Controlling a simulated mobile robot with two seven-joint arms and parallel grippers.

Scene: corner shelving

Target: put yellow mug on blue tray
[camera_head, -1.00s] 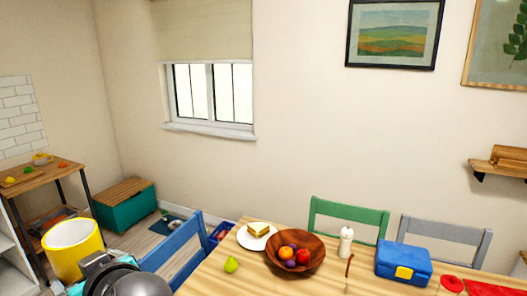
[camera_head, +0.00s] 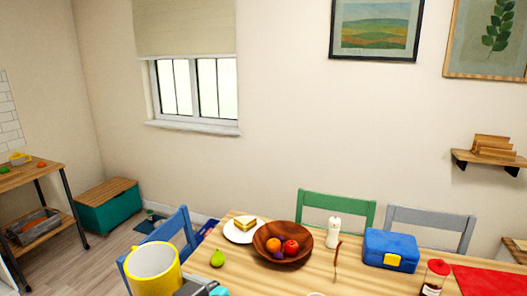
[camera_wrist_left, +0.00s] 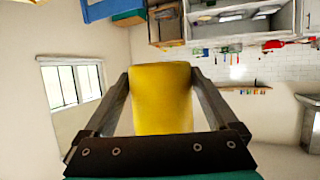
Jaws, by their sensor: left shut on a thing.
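The yellow mug (camera_head: 153,272) is at the lower left of the head view, in front of the blue chair and near the table's left end. My left gripper (camera_wrist_left: 160,82) is shut on it. In the left wrist view the mug (camera_wrist_left: 162,105) sits between the two dark fingers. In the head view the mug's open top faces up, and its lower part is cut off by the picture's edge. I see no blue tray in these frames. My right gripper is not in view.
Green and grey chairs stand behind.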

